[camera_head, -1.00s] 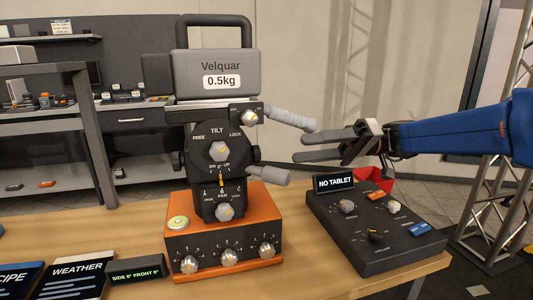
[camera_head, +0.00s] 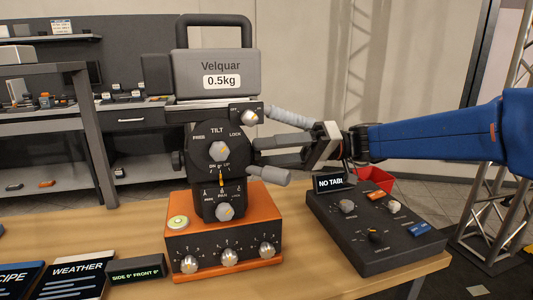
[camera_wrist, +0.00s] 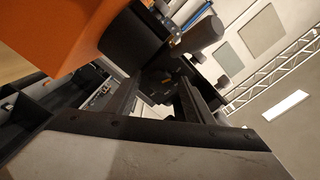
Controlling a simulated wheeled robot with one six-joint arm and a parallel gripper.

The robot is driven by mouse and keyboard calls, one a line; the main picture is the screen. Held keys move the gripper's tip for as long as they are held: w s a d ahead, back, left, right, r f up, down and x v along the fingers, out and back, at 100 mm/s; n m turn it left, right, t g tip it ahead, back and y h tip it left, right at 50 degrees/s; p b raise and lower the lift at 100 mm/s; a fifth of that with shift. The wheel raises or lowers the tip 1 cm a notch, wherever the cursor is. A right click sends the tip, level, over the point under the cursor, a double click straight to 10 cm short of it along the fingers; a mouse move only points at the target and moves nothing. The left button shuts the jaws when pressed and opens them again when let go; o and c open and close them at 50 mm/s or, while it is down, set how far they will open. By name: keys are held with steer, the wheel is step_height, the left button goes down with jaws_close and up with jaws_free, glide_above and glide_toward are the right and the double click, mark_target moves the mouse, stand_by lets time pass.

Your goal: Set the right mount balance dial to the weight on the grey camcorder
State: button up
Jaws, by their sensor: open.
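The grey camcorder (camera_head: 216,70) sits on top of the black mount and its label reads "Velquar 0.5kg". The mount's black head (camera_head: 205,150) carries a TILT knob (camera_head: 219,151) facing me, with a PAN knob (camera_head: 224,211) below. No dial marked balance can be read in either view. My gripper (camera_head: 259,150) is open, its fingertips close to the head's right side. I cannot tell if they touch it. In the wrist view, the open fingers (camera_wrist: 157,92) point at a dark part with small orange marks (camera_wrist: 170,80), too blurred to read.
Two grey handles (camera_head: 290,119) stick out right of the mount, above and below my fingers. The orange base (camera_head: 240,215) has several knobs. A black console (camera_head: 370,225) with a partly covered "NO TABLET" sign stands right.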

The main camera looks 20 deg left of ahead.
steer(key=shift+c, duration=0.3)
steer(key=c, duration=1)
steer(key=shift+m, duration=0.4)
steer(key=m, duration=0.7)
steer(key=shift+m, duration=0.7)
steer(key=o, duration=1.1)
steer(key=shift+c, duration=0.2)
